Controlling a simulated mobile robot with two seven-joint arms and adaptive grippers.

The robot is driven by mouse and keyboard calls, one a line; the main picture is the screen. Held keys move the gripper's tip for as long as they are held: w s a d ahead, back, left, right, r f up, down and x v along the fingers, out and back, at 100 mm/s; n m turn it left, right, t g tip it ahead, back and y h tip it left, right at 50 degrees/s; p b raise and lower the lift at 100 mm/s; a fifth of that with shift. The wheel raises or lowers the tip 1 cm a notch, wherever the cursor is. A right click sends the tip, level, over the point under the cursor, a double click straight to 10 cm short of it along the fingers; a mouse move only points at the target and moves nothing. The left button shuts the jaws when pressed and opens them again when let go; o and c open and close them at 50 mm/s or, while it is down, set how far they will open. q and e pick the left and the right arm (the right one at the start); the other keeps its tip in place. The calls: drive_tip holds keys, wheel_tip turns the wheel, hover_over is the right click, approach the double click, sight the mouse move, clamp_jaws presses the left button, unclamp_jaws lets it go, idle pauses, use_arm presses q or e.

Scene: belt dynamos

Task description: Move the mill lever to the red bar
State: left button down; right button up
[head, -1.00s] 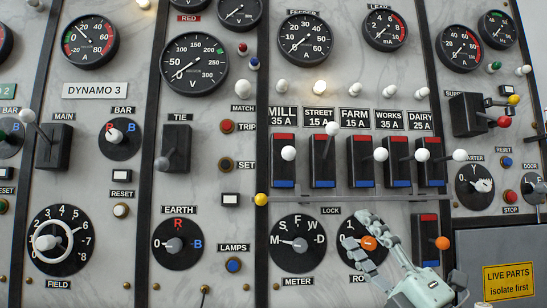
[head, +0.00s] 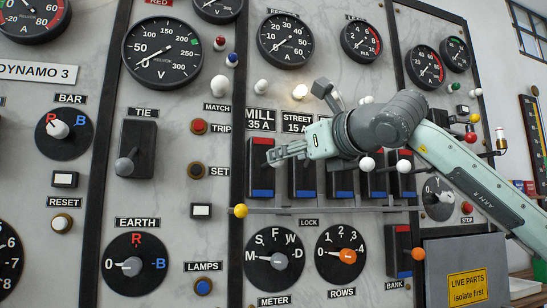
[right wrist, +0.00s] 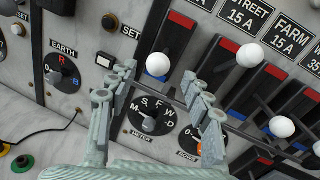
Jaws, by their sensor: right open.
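The mill switch (head: 260,179) is a black plate under the MILL 35 A label, with a red bar (head: 262,141) at its top and a blue bar (head: 262,194) at its bottom. My right gripper (head: 274,155) is in front of it and hides its lever in the head view. In the right wrist view, the mill lever's white knob (right wrist: 158,64) shows between the two spread fingers of the right gripper (right wrist: 158,74), with a visible gap on both sides. The knob appears over the lower part of the plate, towards the blue bar. My left gripper is out of view.
The street lever's white knob (right wrist: 249,55) stands close to the right of the mill lever, with more feeder levers beyond. A thin rail with a yellow knob (head: 240,211) runs below the switches. The meter dial (head: 274,259) lies under it.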

drive_tip(key=p+x, duration=0.1)
drive_tip(key=x, duration=0.3)
drive_tip(key=shift+w+a, duration=0.1)
drive_tip(key=shift+a, duration=0.1)
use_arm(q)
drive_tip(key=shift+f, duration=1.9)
use_arm(e)
drive_tip(key=shift+w+a+f, duration=0.1)
drive_tip(key=shift+w+a, duration=0.25)
drive_tip(key=shift+w, duration=0.25)
clamp_jaws()
